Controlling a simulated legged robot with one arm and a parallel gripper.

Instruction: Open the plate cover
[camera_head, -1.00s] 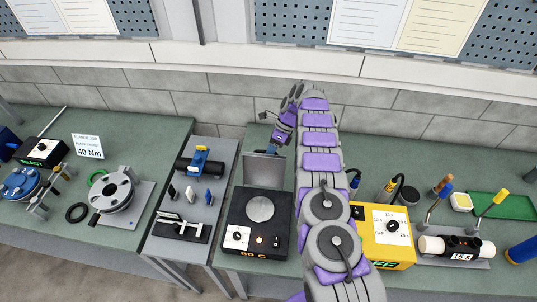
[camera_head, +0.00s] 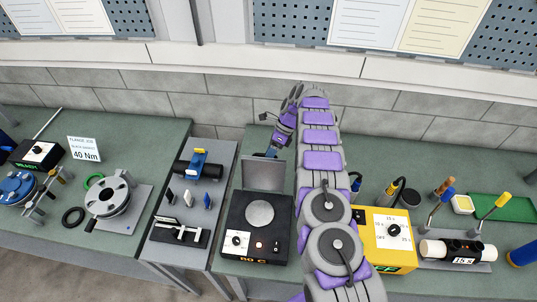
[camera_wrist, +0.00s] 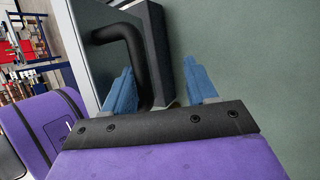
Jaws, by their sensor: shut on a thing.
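The plate cover (camera_head: 263,175) is a grey flat lid standing raised at the back edge of the black hot plate unit (camera_head: 234,216). The round grey plate (camera_head: 260,213) on its top is uncovered. The cover's dark panel (camera_wrist: 100,52) shows beside the handle. The exact contact is partly hidden by the gripper body.
A yellow box with a dial (camera_head: 382,232) stands close right of the hot plate, beside my arm. A grey stand with small tools (camera_head: 216,165) is to the left. A grey flange (camera_head: 112,196) sits farther left. The wall (camera_head: 130,91) is behind the bench.

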